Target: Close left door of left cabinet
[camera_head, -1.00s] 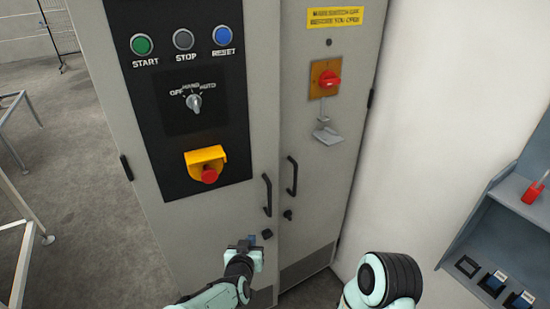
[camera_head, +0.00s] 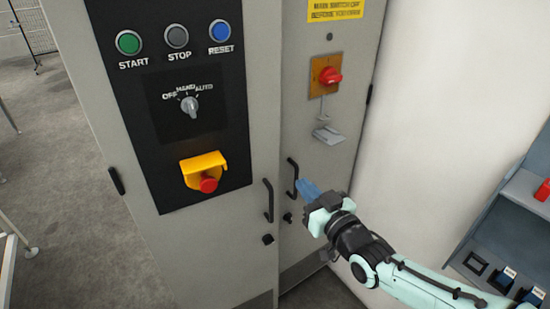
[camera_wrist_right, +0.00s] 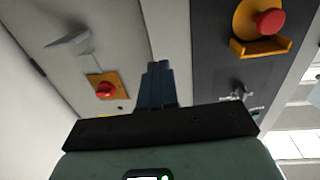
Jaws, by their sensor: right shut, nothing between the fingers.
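The left door (camera_head: 225,225) of the grey cabinet carries a black control panel and a black handle (camera_head: 268,200). Its right edge meets the right door (camera_head: 300,130) with a thin seam; it looks shut or nearly shut, and I cannot tell if it is fully flush. My right gripper (camera_head: 306,189) is shut and empty, its blue fingertips beside the right door's handle (camera_head: 293,177); contact is unclear. The wrist view shows the closed fingers (camera_wrist_right: 157,84) in front of the cabinet doors. My left gripper is out of view.
The panel holds a yellow-framed red emergency button (camera_head: 206,178). A red switch (camera_head: 330,76) and a small grey bracket (camera_head: 328,136) stick out from the right door. A white wall (camera_head: 425,95) and a grey shelf unit (camera_head: 490,225) stand to the right.

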